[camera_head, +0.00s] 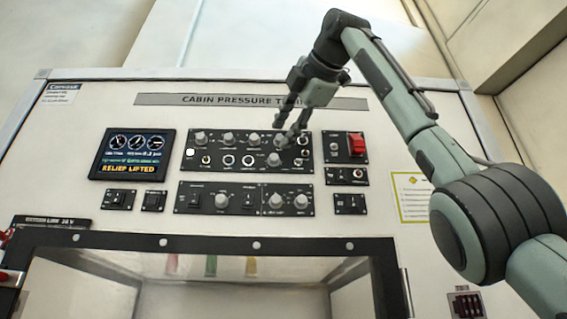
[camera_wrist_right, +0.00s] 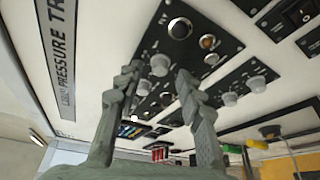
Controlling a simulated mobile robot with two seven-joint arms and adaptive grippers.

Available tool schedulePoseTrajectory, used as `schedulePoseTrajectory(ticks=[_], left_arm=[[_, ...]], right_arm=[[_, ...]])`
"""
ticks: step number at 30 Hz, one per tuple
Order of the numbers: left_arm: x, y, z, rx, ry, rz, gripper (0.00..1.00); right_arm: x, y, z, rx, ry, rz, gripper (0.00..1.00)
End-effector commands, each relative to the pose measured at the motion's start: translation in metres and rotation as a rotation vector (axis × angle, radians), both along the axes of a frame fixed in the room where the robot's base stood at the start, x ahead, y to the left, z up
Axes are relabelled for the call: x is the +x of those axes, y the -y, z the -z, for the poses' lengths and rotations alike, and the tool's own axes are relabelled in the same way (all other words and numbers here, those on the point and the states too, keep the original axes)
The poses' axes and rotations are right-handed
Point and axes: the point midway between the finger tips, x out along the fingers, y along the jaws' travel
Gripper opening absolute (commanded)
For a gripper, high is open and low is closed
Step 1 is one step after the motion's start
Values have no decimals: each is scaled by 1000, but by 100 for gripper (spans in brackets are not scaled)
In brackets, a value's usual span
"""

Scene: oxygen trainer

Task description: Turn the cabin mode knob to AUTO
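The trainer's upper switch panel (camera_head: 218,164) carries several grey round knobs, toggles and small round fittings. Its lettering is too small to read, so I cannot tell which knob is the cabin mode knob or where it points. My right gripper (camera_head: 285,132) is at this panel's upper right, its fingers near a top-row knob (camera_head: 280,140), with another knob (camera_head: 274,159) just below. In the right wrist view the fingertips (camera_wrist_right: 160,73) stand apart, with a grey knob (camera_wrist_right: 160,65) showing between them. I cannot tell whether they touch it. My left gripper is not in view.
A lower panel (camera_head: 248,210) holds more knobs and switches. A red guarded switch (camera_head: 357,144) sits right of the upper panel. A display (camera_head: 132,155) reading "RELIEF LIFTED" is at the left. A dark-framed window (camera_head: 205,241) lies below.

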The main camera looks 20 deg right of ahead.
Motion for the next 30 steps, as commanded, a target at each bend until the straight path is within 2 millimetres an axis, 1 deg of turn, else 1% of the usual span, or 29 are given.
schedulePoseTrajectory(ticks=[9, 12, 15, 18, 21, 30], left_arm=[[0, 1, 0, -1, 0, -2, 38], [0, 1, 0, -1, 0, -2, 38], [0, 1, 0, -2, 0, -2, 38], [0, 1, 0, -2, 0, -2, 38], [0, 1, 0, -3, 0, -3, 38], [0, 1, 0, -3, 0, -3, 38]], right_arm=[[-66, 6, -11, 0, 5, 1, 38], [-84, 8, -13, 1, 4, 0, 38], [-97, 9, -15, 1, 3, 0, 38], [-104, 10, -15, 0, 1, 0, 38], [-108, 10, -15, 0, 1, 0, 38], [-108, 10, -16, 0, 1, 0, 38]])
